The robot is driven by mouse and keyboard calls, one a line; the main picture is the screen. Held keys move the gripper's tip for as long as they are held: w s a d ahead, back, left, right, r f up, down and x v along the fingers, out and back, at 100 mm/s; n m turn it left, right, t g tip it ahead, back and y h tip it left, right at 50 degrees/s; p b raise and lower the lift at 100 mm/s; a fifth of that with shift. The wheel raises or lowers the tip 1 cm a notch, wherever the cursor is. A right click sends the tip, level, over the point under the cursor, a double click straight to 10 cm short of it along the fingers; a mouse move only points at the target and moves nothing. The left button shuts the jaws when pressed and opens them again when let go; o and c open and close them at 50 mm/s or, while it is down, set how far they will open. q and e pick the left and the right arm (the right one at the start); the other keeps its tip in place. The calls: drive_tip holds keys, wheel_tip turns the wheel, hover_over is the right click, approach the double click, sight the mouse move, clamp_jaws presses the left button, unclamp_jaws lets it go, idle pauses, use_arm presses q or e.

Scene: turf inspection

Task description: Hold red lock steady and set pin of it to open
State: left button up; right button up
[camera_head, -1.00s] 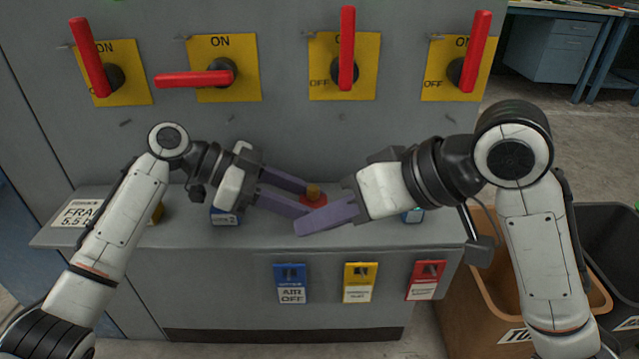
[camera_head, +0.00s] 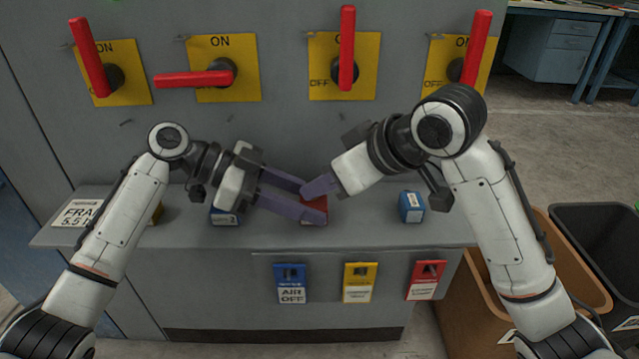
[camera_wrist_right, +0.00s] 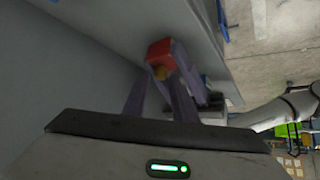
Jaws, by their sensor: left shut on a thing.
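The red lock (camera_head: 316,203) sits on the grey ledge, partly hidden by fingers. My left gripper (camera_head: 311,203) is shut on it, with its purple fingers on either side. My right gripper (camera_head: 315,187) is just above and behind the lock in the head view, where its fingers overlap and cover the pin.
Blue locks stand on the ledge (camera_head: 365,232), one left (camera_head: 222,216) and one right (camera_head: 411,206). A white sign (camera_head: 78,213) lies at the left end. Red-handled switches (camera_head: 347,50) are on the panel above. Tags (camera_head: 360,282) hang below. A brown bin (camera_head: 470,310) stands right.

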drive_tip(key=shift+w+a+f, duration=0.35)
drive_tip(key=shift+f, duration=0.2)
clamp_jaws()
drive_tip(key=shift+r, duration=1)
unclamp_jaws()
